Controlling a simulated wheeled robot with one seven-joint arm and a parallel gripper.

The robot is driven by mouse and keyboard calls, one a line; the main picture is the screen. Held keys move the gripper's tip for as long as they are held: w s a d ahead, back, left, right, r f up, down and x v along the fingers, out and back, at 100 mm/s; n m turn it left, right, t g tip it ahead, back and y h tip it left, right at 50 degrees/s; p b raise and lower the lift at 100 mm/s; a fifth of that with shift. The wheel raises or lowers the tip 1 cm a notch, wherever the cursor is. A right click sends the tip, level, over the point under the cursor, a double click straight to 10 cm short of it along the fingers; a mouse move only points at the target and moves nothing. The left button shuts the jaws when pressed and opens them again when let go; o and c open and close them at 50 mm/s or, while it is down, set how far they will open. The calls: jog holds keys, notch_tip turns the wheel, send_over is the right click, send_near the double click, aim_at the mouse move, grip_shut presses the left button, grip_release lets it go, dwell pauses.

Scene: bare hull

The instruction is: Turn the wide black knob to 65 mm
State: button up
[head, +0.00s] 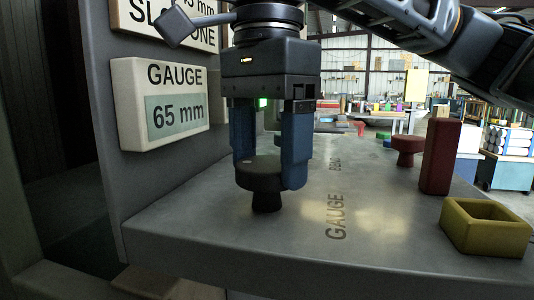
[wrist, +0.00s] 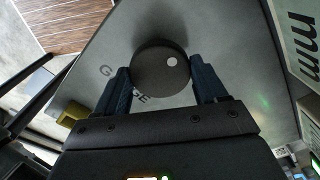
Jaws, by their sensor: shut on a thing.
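The wide black knob (head: 262,178) stands upright on the grey bench top, with a round cap on a narrower stem. My gripper (head: 268,172) points straight down over it, with one blue finger on each side of the cap, shut on it. In the wrist view the knob (wrist: 160,68) shows from above between the two fingers (wrist: 160,86), with a pale dot on its upper right. A gauge sign (head: 162,105) on the panel behind reads 65 mm. Lettering GAUGE (head: 337,216) is marked on the bench right of the knob.
A red-brown knob (head: 407,150), a tall dark red block (head: 441,156) and a hollow yellow block (head: 486,227) stand to the right. Another sign (head: 168,20) is above the gauge sign. The bench between the knob and the yellow block is clear.

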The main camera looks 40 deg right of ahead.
aim_at(267, 163)
jog(key=shift+n, duration=0.5)
dwell(0.3)
jog(key=o, duration=1)
jog(key=shift+o, duration=0.2)
jog(key=shift+r+p, duration=0.7)
jog(key=shift+r, duration=3.2)
